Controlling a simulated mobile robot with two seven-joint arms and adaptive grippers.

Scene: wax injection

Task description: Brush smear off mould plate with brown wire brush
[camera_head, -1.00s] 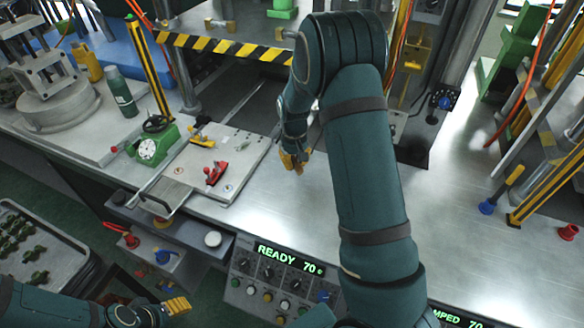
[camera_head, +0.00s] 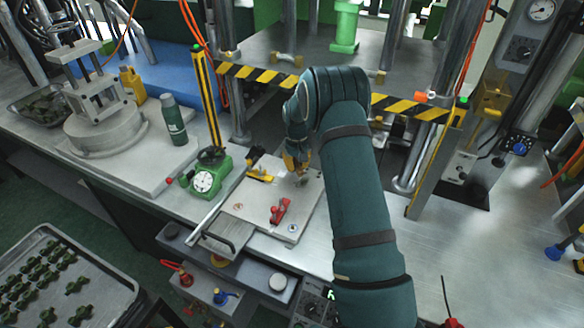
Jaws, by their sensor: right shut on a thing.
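The mould plate (camera_head: 306,204) lies flat on the steel bench, with a red clamp-like part (camera_head: 280,210) and a yellow-and-black part (camera_head: 261,174) on it. My right gripper (camera_head: 297,166) is shut over the plate's back right part, its fingers pointing down. The brown wire brush in its grip is small and mostly hidden by the fingers, so I cannot tell its tilt. A small grey-green patch (camera_head: 302,181), perhaps the smear, shows just below the fingertips. I cannot tell whether the brush touches the plate. My left gripper is out of view.
A green dial gauge (camera_head: 208,175) stands left of the plate, near a green flask (camera_head: 173,120). The press with a black-and-yellow striped bar (camera_head: 258,78) rises behind. A tray of green pieces (camera_head: 60,280) is at lower left. The bench right of my arm is largely clear.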

